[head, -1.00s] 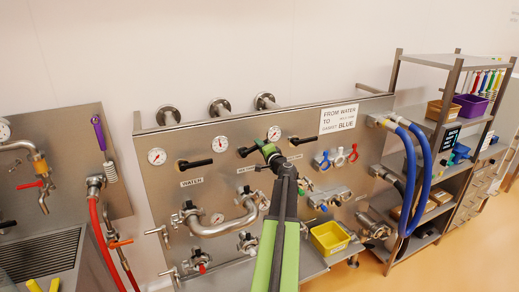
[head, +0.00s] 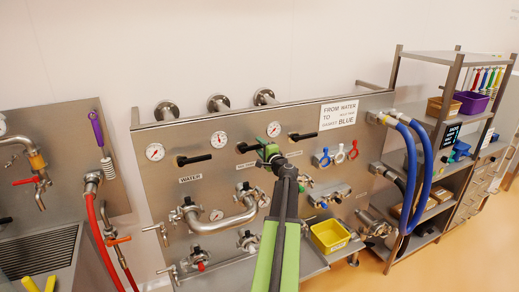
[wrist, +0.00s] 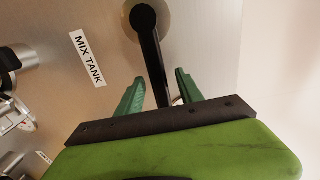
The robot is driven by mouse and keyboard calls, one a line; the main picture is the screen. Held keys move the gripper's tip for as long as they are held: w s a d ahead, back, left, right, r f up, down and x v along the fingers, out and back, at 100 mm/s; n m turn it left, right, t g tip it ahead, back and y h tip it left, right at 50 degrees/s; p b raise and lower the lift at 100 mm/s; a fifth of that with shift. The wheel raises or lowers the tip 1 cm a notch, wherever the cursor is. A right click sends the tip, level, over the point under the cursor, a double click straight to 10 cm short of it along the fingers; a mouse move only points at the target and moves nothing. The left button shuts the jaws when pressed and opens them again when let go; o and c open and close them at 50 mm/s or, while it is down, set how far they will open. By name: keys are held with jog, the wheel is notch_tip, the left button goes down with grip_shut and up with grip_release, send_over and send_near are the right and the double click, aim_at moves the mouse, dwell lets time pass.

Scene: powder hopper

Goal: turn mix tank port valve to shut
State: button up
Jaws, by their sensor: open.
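The mix tank valve's black lever handle (wrist: 152,60) shows in the wrist view, with its round pivot at the top and the "MIX TANK" label (wrist: 88,59) to its left. My gripper (wrist: 157,78) is open, with one green finger on each side of the handle. The handle passes between the fingers, and I cannot tell whether either one touches it. In the head view my gripper (head: 268,149) is at the middle of the panel, at the right end of the middle black handle (head: 246,148). The gripper hides part of this handle and the label below it.
The steel panel (head: 330,175) carries other black handles, left (head: 196,160) and right (head: 303,136), close to my gripper. Gauges, bent pipes (head: 222,225) and coloured hooks (head: 338,156) stick out. A yellow bin (head: 330,236) and blue hoses (head: 424,175) are at the right.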

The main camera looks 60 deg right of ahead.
jog(key=v, duration=0.8)
jog(key=shift+s, duration=0.25)
jog(key=shift+a, duration=0.15)
jog(key=w+a+f+n+g+y+b, duration=0.1)
jog(key=w+a+f+n+y, duration=0.35)
jog(key=w+a, duration=0.6)
jog(key=w+a+f+n+g+y, duration=0.1)
jog(key=w+a+f+n+y, duration=0.5)
jog(key=a, duration=0.7)
jog(key=w+a+f+n+y+b, duration=0.1)
jog(key=w+a+f+n+y, duration=0.15)
jog(key=w+a, duration=0.75)
jog(key=a+f+n+g+y+b, duration=0.1)
jog(key=a+f+n+g, duration=0.3)
jog(key=a, duration=0.7)
jog(key=a+f+n+g+y+b, duration=0.15)
jog(key=a+f, duration=0.35)
jog(key=a, duration=0.5)
jog(key=s+a+f+n+g+h, duration=0.2)
jog(key=s+a, duration=0.3)
jog(key=a, duration=0.4)
jog(key=s+a+f+n+g+h, duration=0.2)
jog(key=s+a+f+n+g, duration=0.2)
jog(key=a, duration=0.5)
jog(key=shift+s+a+f+n+g+h+b, duration=0.25)
jog(key=shift+s+f+n+g+h+b, duration=0.1)
jog(key=shift+f+g, duration=0.1)
